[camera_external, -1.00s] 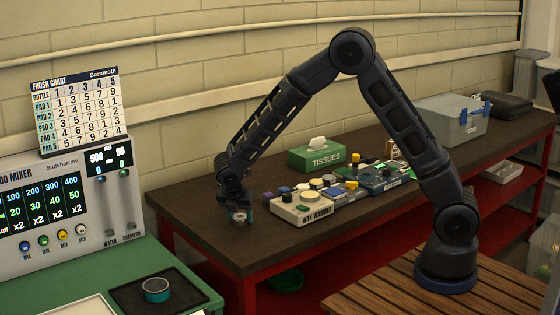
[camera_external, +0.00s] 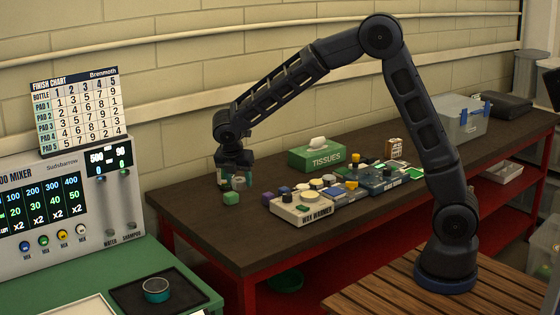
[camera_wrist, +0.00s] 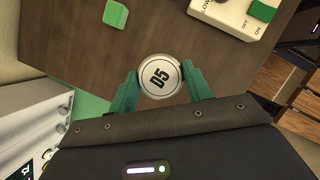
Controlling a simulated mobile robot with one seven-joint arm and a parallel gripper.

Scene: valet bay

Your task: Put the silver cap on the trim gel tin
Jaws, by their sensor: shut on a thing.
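My gripper (camera_external: 236,183) is shut on a round silver cap with dark characters on its top, seen between the teal fingertips in the wrist view (camera_wrist: 160,76). In the external view the cap is small and partly hidden by the fingers. My gripper holds it above the left end of the dark wooden bench. A round teal tin (camera_external: 156,290) with a dark inside stands on a black mat (camera_external: 128,297) on the green counter at the lower left. No label on it can be read. The tin is not in the wrist view.
A green block (camera_external: 231,198) lies on the bench (camera_external: 200,212) below my gripper. The wax warmer (camera_external: 302,211) and several small parts are to its right, with a tissue box (camera_external: 317,154) behind. The mixer (camera_external: 70,205) stands left. A gap separates bench and green counter (camera_external: 180,265).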

